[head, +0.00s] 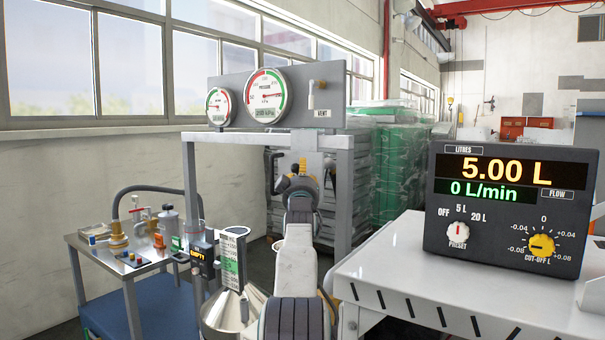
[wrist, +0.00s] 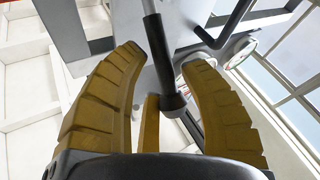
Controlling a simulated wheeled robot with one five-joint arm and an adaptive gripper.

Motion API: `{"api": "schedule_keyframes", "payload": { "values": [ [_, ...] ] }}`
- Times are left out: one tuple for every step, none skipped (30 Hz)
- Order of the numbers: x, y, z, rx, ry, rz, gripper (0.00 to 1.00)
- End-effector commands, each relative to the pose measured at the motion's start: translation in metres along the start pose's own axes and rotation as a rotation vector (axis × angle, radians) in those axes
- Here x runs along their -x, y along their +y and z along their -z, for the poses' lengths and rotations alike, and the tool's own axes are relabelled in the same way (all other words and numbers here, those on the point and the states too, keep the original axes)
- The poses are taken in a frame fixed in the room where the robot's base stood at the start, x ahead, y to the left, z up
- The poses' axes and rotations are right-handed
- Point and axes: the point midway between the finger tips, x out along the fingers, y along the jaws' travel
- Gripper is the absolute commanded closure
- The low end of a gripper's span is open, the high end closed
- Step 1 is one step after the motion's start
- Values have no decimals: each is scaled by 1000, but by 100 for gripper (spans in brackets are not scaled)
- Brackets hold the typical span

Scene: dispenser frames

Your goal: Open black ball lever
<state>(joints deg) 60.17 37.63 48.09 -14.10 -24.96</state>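Gaps show on both sides of the handle, and no firm contact is visible. Another thin black curved bar (wrist: 234,20) with a dark end shows to the right, beyond the right fingertip. My arm hides part of this area.
The gauge panel (head: 335,75) stands on a grey frame (head: 345,190). The display box (head: 500,225) reads 5.00 L and 0 L/min on a white bench (head: 390,270) at right.

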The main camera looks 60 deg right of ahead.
Motion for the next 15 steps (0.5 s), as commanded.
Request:
{"api": "schedule_keyframes", "payload": {
  "values": [
    [0,-5,-3,-1,-7,7,62],
    [0,-5,-3,-1,-6,7,59],
    [0,-5,-2,-1,-5,7,56],
    [0,-4,-2,-2,-4,6,53],
    [0,-4,-1,-2,-3,6,50],
    [0,-4,0,-2,-1,5,50],
    [0,-4,0,-2,0,5,50],
    [0,-3,0,-2,1,5,50],
    [0,-3,1,-2,2,4,50],
    [0,-3,1,-2,2,3,50],
    [0,-3,2,-2,3,3,50],
    [0,-2,2,-2,4,3,50],
    [0,-2,2,-2,4,2,50],
    [0,-2,3,-3,5,2,50],
    [0,-2,3,-3,5,1,50]
  ]
}}
